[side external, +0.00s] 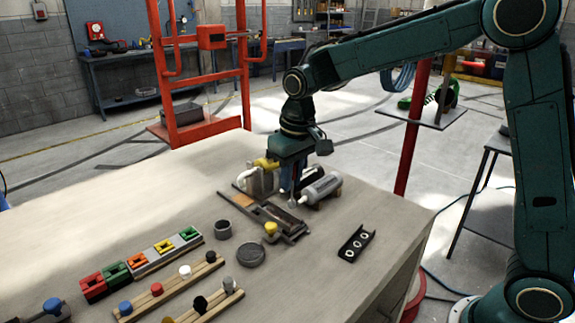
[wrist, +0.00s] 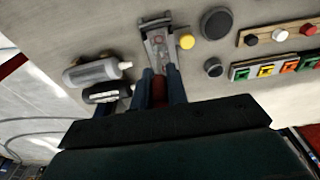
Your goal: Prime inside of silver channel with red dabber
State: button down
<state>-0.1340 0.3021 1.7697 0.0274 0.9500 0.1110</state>
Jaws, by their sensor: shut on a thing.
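My gripper (wrist: 160,76) is shut on a red piece (wrist: 159,90), which shows between its blue fingers in the wrist view. I take it for the red dabber; its tip is hidden. The silver channel (wrist: 158,42) lies in a dark fixture just beyond the fingertips in the wrist view. In the side view my gripper (side external: 288,187) points down near the back end of the fixture (side external: 262,212). Whether the held piece touches the channel cannot be told.
A grey cylinder (side external: 321,187) and a dark one (wrist: 108,93) lie close beside the gripper. A yellow knob (side external: 270,228) stands by the fixture. Round dark pots (side external: 251,254), coloured blocks (side external: 140,260) and wooden racks of knobs (side external: 205,268), one red, stand nearer the camera. A black bracket (side external: 357,243) lies right.

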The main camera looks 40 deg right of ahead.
aim_at(292, 200)
jog(key=shift+r, duration=1.35)
jog(key=shift+w, duration=0.1)
jog(key=w, duration=0.9)
jog(key=shift+f, duration=0.2)
jog(key=shift+f, duration=3.75)
jog(key=shift+s+f, duration=0.1)
jog(key=shift+s, duration=4.6)
jog(key=shift+w+r, duration=0.1)
jog(key=shift+r, duration=3.95)
